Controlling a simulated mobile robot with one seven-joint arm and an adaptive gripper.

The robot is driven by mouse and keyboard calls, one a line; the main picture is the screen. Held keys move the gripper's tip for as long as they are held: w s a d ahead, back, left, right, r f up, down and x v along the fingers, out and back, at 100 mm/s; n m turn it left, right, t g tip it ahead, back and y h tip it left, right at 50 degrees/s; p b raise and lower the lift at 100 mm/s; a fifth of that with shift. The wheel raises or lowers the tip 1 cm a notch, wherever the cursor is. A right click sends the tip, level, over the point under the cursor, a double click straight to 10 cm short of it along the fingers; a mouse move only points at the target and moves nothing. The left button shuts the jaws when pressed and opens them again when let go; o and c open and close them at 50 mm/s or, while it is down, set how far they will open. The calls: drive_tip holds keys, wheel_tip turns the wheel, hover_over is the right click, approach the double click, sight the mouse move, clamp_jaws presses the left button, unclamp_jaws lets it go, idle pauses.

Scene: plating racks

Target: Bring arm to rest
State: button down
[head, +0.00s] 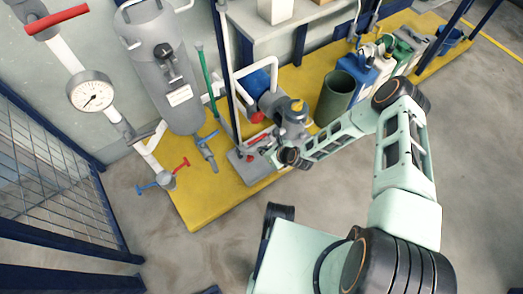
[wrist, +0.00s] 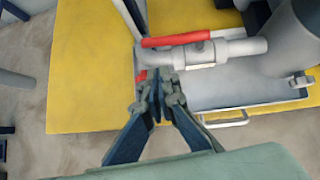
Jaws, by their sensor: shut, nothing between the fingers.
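My arm reaches out over the yellow platform (head: 200,205) in the head view, its end low beside a grey pump unit (head: 292,122). My gripper (wrist: 158,84) shows clearly in the wrist view, its two dark fingers shut together and empty. In that view the fingertips are just below a grey pipe valve (wrist: 222,50) with a red lever handle (wrist: 178,40). The handle lies along the pipe. I cannot tell whether the fingertips touch the valve. In the head view the fingers are small and hard to make out.
A grey tank (head: 175,75) and a pressure gauge (head: 90,93) stand to the left. A dark green bin (head: 335,97) and a blue canister (head: 362,72) stand behind my arm. A mesh fence (head: 55,165) is at far left. Bare concrete floor (head: 480,150) is free at right.

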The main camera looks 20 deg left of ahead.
drive_tip(key=p+v, duration=0.2)
drive_tip(key=v, duration=0.7)
drive_tip(key=shift+s+a, duration=0.1)
drive_tip(key=shift+s, duration=0.05)
